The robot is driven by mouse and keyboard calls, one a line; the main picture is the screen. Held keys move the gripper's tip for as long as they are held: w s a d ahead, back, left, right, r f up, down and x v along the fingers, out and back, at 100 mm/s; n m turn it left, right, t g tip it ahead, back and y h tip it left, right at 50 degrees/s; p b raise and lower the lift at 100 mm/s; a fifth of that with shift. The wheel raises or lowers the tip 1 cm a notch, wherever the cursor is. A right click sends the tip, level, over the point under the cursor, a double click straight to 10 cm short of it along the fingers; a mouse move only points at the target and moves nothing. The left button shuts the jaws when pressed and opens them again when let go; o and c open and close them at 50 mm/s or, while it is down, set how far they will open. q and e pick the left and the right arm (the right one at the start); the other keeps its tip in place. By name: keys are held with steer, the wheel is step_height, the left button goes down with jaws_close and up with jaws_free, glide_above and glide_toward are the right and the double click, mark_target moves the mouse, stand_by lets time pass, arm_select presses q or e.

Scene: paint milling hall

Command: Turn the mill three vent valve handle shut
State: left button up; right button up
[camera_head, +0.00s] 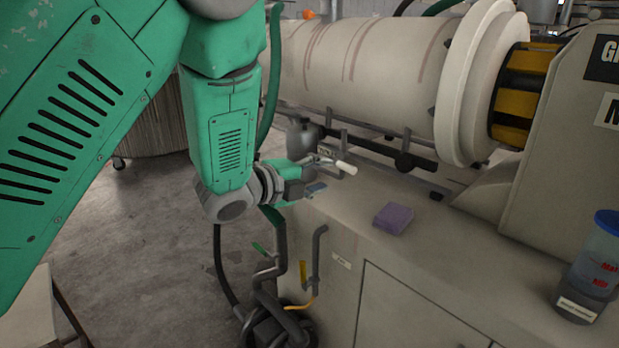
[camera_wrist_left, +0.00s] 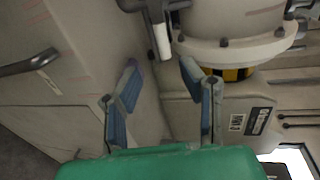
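A lever handle with a pale, cream grip (camera_head: 346,168) sticks out over the near left end of the mill's beige base. No readable label shows whether it is the mill three vent valve handle. My left gripper (camera_head: 316,175) is right at this lever, beside its grey shank. In the left wrist view the gripper (camera_wrist_left: 160,72) is open, its blue-grey fingers well apart. The pale grip (camera_wrist_left: 162,40) shows beyond and between the fingertips; I see no finger closed on it. The valve body is partly hidden behind my gripper. My right gripper is not in view.
The large mill drum (camera_head: 365,70) lies behind. A purple block (camera_head: 393,218) and a blue-lidded cup (camera_head: 593,262) stand on the base top (camera_head: 450,255).

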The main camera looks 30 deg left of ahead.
arm_select(q)
steer(key=v, duration=0.3)
steer(key=shift+s+a, duration=0.1)
steer(key=shift+s, duration=0.15)
steer(key=shift+f, duration=0.15)
steer(key=s+a+f+n+g+y, duration=0.1)
steer(key=s+f+n+g+y, duration=0.3)
steer(key=f, duration=0.7)
steer(key=s+f+n+g, duration=0.1)
steer(key=s+f+n, duration=0.45)
steer(key=f, duration=0.45)
steer(key=s+f+n+g, duration=0.4)
steer(key=s+f+n, duration=0.2)
steer(key=s, duration=0.6)
steer(key=s+d+f+n+g+y+p, duration=0.1)
steer(key=s+f+n+g, duration=0.4)
steer(key=s+f, duration=0.3)
steer(key=s+n, duration=0.1)
steer(key=s, duration=0.3)
steer(key=shift+s+f, duration=0.3)
steer(key=shift+s, duration=0.1)
